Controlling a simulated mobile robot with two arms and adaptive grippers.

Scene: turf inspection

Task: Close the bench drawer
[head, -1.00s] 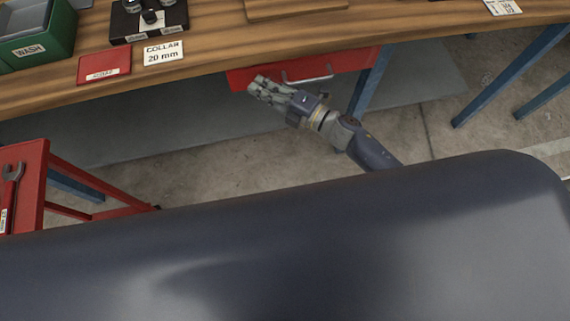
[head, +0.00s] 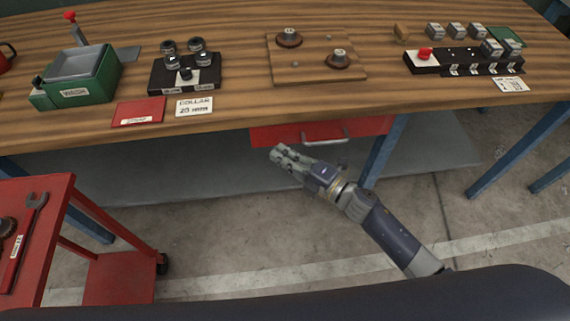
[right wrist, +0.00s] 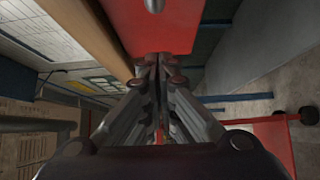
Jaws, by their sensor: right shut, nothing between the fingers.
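The bench drawer (head: 318,131) is a red front with a silver bar handle (head: 325,139), hung under the wooden bench top. How far it stands out cannot be told from the head view. My right gripper (head: 275,153) is shut and empty, in front of and slightly below the left part of the drawer. In the right wrist view the shut fingertips (right wrist: 153,58) point at the red drawer front (right wrist: 150,30), and part of the handle (right wrist: 154,4) shows at the top edge. Whether the fingertips touch it cannot be told. My left gripper is not in view.
The bench (head: 230,122) carries a green wash bin (head: 75,75), a black holder (head: 185,85) and a wooden board (head: 315,72). Blue legs (head: 383,150) stand right of the drawer. A red cart (head: 50,205) is at lower left. Floor before the bench is clear.

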